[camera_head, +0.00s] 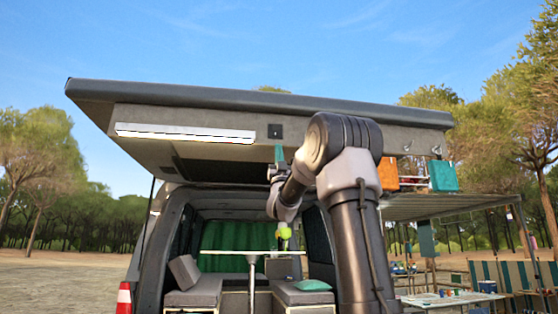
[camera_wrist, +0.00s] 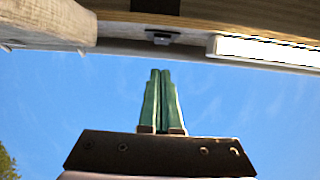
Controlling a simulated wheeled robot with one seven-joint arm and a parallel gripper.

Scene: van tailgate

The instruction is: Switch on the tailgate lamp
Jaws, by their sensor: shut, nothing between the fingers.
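The tailgate lamp is a long white bar (camera_head: 185,133) on the underside of the raised tailgate; its end also shows at the upper right of the wrist view (camera_wrist: 265,50). I cannot tell for sure whether it is lit. A small dark square switch plate (camera_head: 275,131) sits just right of the lamp. In the wrist view a small grey and black fitting (camera_wrist: 162,38), likely this switch, lies just beyond the fingertips. My gripper (camera_head: 279,148) has green fingers, pressed together and empty, pointing up below the switch. In the wrist view its tips (camera_wrist: 160,72) appear apart from the fitting, with sky between.
The raised tailgate (camera_head: 260,98) spans above my arm. Below is the van interior with a small table (camera_head: 252,252) and benches. Open air lies left of my gripper.

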